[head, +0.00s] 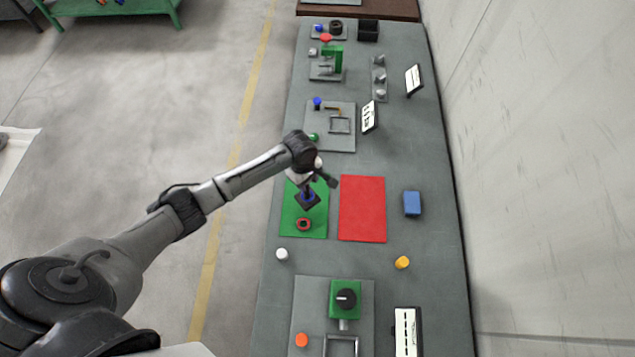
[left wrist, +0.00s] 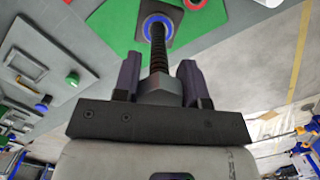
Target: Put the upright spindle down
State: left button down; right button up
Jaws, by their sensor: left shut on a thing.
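The upright spindle is a dark threaded rod (left wrist: 159,55) with a grey head in the left wrist view. My left gripper (left wrist: 158,82) is shut on that head, one dark finger on each side. The rod points away from the gripper to a blue ring on a dark square base (left wrist: 175,28). In the head view my left gripper (head: 313,179) is over the green mat (head: 318,228), just above the dark base (head: 307,201). I cannot tell whether the rod's far end is inside the ring or only in line with it. My right gripper is not in view.
A red ring (head: 303,224) lies on the green mat. To the right are a red mat (head: 362,210) and a blue block (head: 412,203). A white piece (head: 282,254) and a yellow piece (head: 402,262) stand nearer. Plates with fixtures occupy both bench ends.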

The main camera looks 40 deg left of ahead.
pick_arm(q)
jog(key=shift+w+a+f, duration=0.1)
jog(key=shift+a+f, duration=0.1)
jog(key=shift+f, duration=0.55)
jog(key=shift+s+a+f, duration=0.1)
jog(key=shift+a+f, duration=0.1)
jog(key=shift+f, duration=0.6)
jog(key=shift+w+a+f, duration=0.1)
jog(key=shift+a+f, duration=0.1)
jog(key=shift+f, duration=0.65)
jog(key=c, duration=0.7)
grip_release()
jog(key=shift+f, duration=0.1)
jog(key=shift+o, duration=0.2)
notch_tip(320, 180, up, 12)
jog(key=a, duration=0.1)
jog(key=s+d+f+m+t, duration=0.1)
jog(key=s+d+f+m, duration=0.1)
jog(key=s+d+m, duration=0.4)
jog(key=s+d+f+m+t, duration=0.15)
jog(key=s+d+m, duration=0.3)
jog(key=s, duration=0.45)
jog(key=s+r+m, duration=0.2)
jog(key=s+m, duration=0.1)
jog(key=s, duration=0.3)
jog(key=s+a+r+m+t+y, duration=0.1)
jog(key=s+r+m, duration=0.2)
jog(key=s+m, duration=0.1)
jog(key=shift+s+a, duration=0.25)
jog(key=shift+s, duration=0.65)
